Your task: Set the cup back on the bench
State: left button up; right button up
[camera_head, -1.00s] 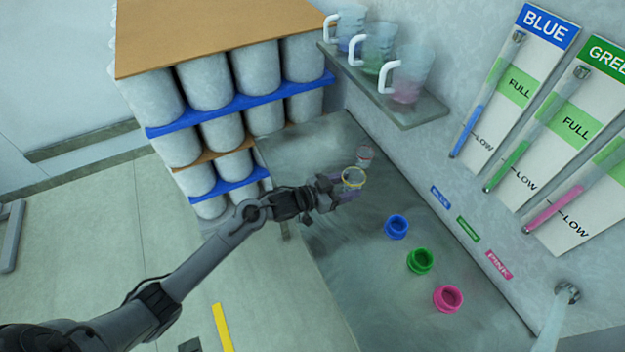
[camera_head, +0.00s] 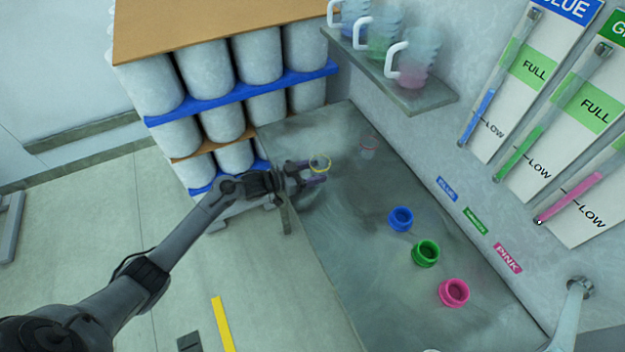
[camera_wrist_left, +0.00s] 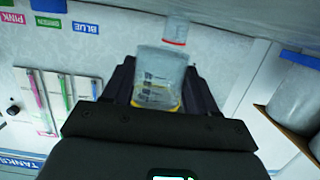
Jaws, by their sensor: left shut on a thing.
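My left gripper (camera_head: 318,171) is shut on a clear cup with a yellow rim (camera_head: 320,163), near the back left part of the grey bench (camera_head: 350,235). In the left wrist view the see-through cup (camera_wrist_left: 160,72) sits between the two dark fingers (camera_wrist_left: 158,92). I cannot tell whether its base touches the bench. A second clear cup with a red rim (camera_head: 369,143) stands on the bench to the right, apart from the gripper. My right gripper is out of view.
Blue (camera_head: 400,219), green (camera_head: 426,253) and pink (camera_head: 454,292) ring-shaped pots line the bench's right side. A wall shelf (camera_head: 425,103) holds jugs above the back. A rack of grey tanks (camera_head: 205,75) stands at left. The bench middle is clear.

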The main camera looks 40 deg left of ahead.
pick_arm(q)
jog(key=shift+a+f+b, duration=0.1)
jog(key=shift+f+b, duration=0.25)
jog(key=shift+f, duration=1.7)
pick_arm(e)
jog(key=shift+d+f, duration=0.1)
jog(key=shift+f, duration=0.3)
pick_arm(q)
jog(key=shift+f, duration=0.15)
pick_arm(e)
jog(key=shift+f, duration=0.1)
pick_arm(q)
jog(key=o, duration=1.3)
jog(key=shift+c, duration=0.2)
jog(key=shift+s+a+r, duration=0.1)
jog(key=shift+s+r, duration=0.05)
jog(key=shift+r, duration=0.05)
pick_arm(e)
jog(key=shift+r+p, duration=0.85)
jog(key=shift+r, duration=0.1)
pick_arm(q)
jog(key=v, duration=1.1)
jog(key=shift+s+a, duration=0.2)
jog(key=shift+s, duration=0.05)
